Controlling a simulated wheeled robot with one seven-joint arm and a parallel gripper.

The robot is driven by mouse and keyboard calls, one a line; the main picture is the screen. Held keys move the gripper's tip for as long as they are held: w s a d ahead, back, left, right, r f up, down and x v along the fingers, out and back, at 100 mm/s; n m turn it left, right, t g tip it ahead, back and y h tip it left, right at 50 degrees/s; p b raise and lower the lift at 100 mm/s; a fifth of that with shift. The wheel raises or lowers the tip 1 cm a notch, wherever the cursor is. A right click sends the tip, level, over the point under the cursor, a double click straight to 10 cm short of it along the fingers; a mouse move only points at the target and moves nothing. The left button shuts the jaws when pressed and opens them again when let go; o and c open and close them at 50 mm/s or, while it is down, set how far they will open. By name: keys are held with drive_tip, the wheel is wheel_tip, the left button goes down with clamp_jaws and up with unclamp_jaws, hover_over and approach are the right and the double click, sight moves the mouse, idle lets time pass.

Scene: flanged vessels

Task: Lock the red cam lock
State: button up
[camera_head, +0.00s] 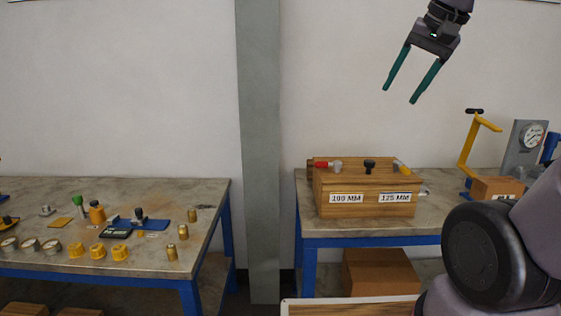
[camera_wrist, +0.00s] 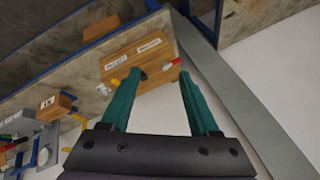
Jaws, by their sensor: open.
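The red cam lock (camera_head: 322,165) is a small red lever with a grey metal part, on top of the wooden box (camera_head: 345,182) at its left end. It also shows in the wrist view (camera_wrist: 172,63), between the fingers and nearer the right one. A yellow lever (camera_head: 402,167) is at the box's right end, with a black knob (camera_head: 369,165) between them. The box front bears labels 100 MM and 125 MM. My gripper (camera_head: 400,92) is open and empty, high above the box and to its right, with its teal fingers pointing down-left. I cannot tell the lock's state.
The box stands on a blue-framed table (camera_head: 370,228). To its right are a yellow clamp (camera_head: 470,145), a gauge stand (camera_head: 525,148) and a small wooden box (camera_head: 497,187). A grey post (camera_head: 259,150) separates this table from the left bench (camera_head: 215,200), which carries several fittings.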

drive_tip(key=shift+n+t, duration=0.5)
drive_tip(key=shift+t, duration=0.2)
drive_tip(key=s+f, duration=0.1)
drive_tip(key=s, duration=0.1)
drive_tip(key=s+f, duration=0.2)
drive_tip(key=shift+s+a+f, duration=0.15)
drive_tip(key=shift+s+a, duration=0.05)
drive_tip(key=shift+s, duration=0.1)
